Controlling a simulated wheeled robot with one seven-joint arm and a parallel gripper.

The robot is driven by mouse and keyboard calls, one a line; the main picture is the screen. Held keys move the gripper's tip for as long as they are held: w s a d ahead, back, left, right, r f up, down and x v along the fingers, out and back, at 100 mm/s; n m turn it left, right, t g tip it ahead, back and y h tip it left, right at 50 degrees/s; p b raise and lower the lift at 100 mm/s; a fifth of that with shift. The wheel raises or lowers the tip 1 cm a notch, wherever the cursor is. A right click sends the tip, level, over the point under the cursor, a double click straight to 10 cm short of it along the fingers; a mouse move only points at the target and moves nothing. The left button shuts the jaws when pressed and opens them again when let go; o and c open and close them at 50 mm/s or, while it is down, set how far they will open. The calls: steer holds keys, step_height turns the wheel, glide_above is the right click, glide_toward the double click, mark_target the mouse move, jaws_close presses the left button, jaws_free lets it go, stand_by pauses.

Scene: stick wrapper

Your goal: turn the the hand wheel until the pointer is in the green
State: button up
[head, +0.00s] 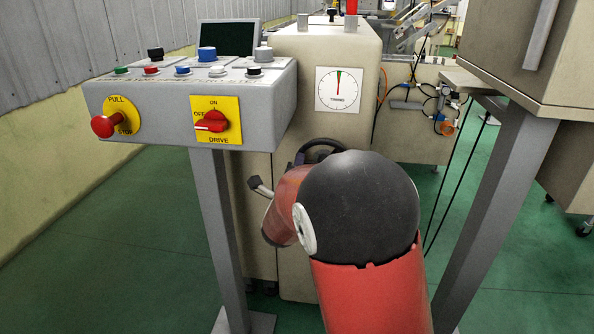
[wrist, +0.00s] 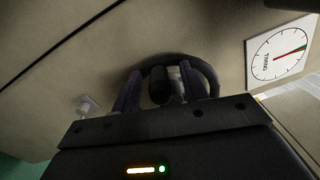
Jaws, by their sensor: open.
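The dark hand wheel (head: 322,148) is on the front of the beige machine, below the dial, mostly hidden by my arm in the head view. In the wrist view the wheel's rim (wrist: 211,80) curves behind my gripper (wrist: 160,82). The fingers are open on either side of a dark rounded knob at the wheel; I cannot tell whether they touch it.
A grey control box (head: 190,100) with buttons and a red switch stands left on a post. A small grey fitting (head: 261,187) sticks out left of my arm. A beige cabinet on a grey leg (head: 490,190) stands at the right. Green floor shows between them.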

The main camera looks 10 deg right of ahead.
steer(key=v, duration=0.7)
steer(key=shift+s+a+b, duration=0.15)
steer(key=shift+s+b, duration=0.15)
steer(key=shift+s, duration=0.05)
steer(key=s+d+r+m+g+h, duration=0.1)
steer(key=s+d+m+g+h, duration=0.5)
steer(key=s+d+m, duration=0.85)
steer(key=s+f+m+g+y, duration=0.3)
steer(key=s+m+g, duration=0.3)
steer(key=m, duration=0.9)
steer(key=s+a+m+y, duration=0.9)
steer(key=a+m, duration=0.1)
steer(key=m, duration=0.8)
